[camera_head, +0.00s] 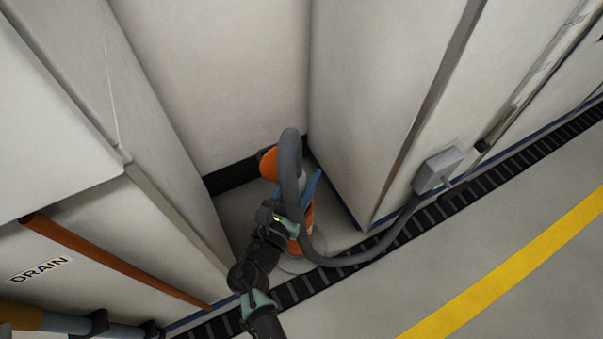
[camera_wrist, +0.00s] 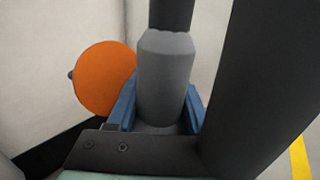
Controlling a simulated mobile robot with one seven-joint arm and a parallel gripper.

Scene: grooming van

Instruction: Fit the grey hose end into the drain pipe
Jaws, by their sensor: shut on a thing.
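The grey hose (camera_head: 289,160) arches up over my gripper and comes down into it. My gripper (camera_head: 298,192) is shut on the light grey hose end (camera_wrist: 165,85), with a blue finger on each side in the wrist view. The orange drain pipe (camera_head: 306,218) stands in the recess, right by my gripper and partly hidden behind it. A round orange part (camera_wrist: 105,78) shows just left of the hose end in the wrist view. The tip of the hose end and the pipe's mouth are hidden, so I cannot tell whether they meet.
The hose runs along the floor to a grey wall box (camera_head: 437,170) at right. Tall pale cabinets flank the narrow recess. A brown-orange pipe (camera_head: 115,261) slopes along the left panel by a DRAIN label (camera_head: 40,269). The floor beyond the black ribbed strip (camera_head: 440,209) is clear.

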